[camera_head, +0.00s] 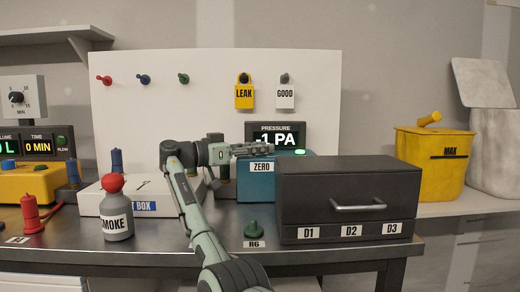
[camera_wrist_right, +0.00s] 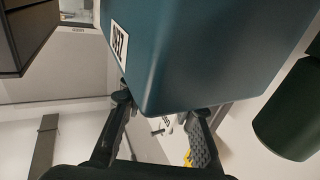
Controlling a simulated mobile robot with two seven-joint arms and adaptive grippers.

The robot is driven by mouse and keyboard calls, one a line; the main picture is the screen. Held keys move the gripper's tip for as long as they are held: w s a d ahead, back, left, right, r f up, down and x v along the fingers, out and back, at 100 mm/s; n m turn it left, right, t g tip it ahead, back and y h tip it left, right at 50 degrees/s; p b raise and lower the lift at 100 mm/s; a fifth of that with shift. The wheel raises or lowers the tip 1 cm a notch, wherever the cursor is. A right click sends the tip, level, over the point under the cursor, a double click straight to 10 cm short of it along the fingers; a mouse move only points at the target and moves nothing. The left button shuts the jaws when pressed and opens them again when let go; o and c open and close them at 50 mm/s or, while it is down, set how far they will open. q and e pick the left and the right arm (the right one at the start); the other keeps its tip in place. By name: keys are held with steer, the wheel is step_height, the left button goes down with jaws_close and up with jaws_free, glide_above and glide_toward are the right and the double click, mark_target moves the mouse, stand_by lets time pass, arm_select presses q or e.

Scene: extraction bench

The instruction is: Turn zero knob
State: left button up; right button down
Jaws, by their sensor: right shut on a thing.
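The teal pressure meter (camera_head: 257,188) stands on the bench. It has a ZERO label (camera_head: 261,167) on its front and a display (camera_head: 275,136) that reads -1 PA. My right gripper (camera_head: 233,153) comes in from the left at the meter's upper left edge and is shut on the zero knob, which it hides. In the right wrist view the teal casing (camera_wrist_right: 200,50) fills the upper middle, and my right fingers (camera_wrist_right: 160,108) show at its lower edge. The knob itself cannot be made out there. My left gripper is not in view.
A dark drawer cabinet (camera_head: 345,190) stands close on the right. A white box (camera_head: 90,201) and a SMOKE bottle (camera_head: 117,222) are on the left. LEAK (camera_head: 244,97) and GOOD (camera_head: 285,97) tags hang behind.

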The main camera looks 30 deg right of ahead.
steer(key=c, duration=1.2)
jaws_free()
step_height(320, 180, up, 10)
